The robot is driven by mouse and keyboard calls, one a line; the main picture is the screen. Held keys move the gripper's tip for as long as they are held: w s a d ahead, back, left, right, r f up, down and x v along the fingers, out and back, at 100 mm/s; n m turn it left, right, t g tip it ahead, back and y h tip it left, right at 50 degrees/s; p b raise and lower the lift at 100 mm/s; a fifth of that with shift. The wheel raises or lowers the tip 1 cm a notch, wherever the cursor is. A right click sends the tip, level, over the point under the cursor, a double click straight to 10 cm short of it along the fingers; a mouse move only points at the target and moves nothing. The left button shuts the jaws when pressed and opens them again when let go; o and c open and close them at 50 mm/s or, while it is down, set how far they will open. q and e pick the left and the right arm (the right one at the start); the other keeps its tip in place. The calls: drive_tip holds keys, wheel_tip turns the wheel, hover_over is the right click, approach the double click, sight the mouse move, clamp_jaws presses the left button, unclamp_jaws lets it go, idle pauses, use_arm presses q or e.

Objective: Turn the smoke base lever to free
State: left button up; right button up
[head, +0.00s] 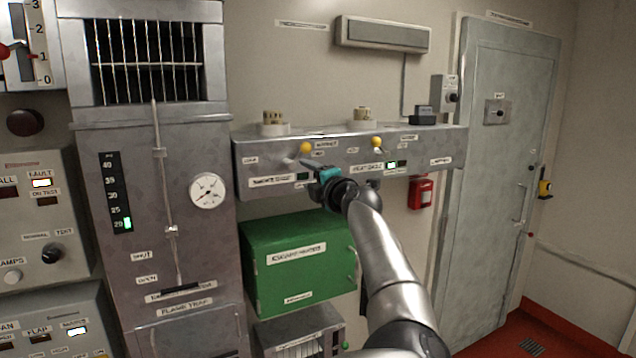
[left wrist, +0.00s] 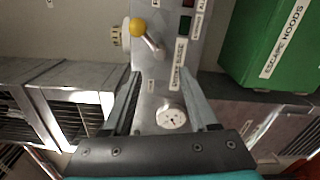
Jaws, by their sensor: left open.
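The smoke base lever (head: 305,147) is a short metal arm with a yellow ball knob on the front of the grey wall shelf (head: 262,150). Its knob tilts up and to the right of its pivot in the head view. In the left wrist view the lever (left wrist: 138,27) lies beyond the fingertips, and a "smoke base" plate (left wrist: 178,65) is beside it. The small position plates are too blurred to read. My left gripper (head: 313,166) is just below and right of the lever, apart from it. It is open and empty in the left wrist view (left wrist: 160,82). My right gripper is not in view.
A second yellow-knobbed lever (head: 377,143) is to the right on the same shelf. A green cabinet (head: 262,240) hangs below. A tall grey cabinet with a round gauge (head: 207,191) stands left. A red box (head: 420,193) and a door (head: 495,190) are right.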

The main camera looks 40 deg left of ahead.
use_arm(q)
drive_tip(key=shift+v, duration=2.15)
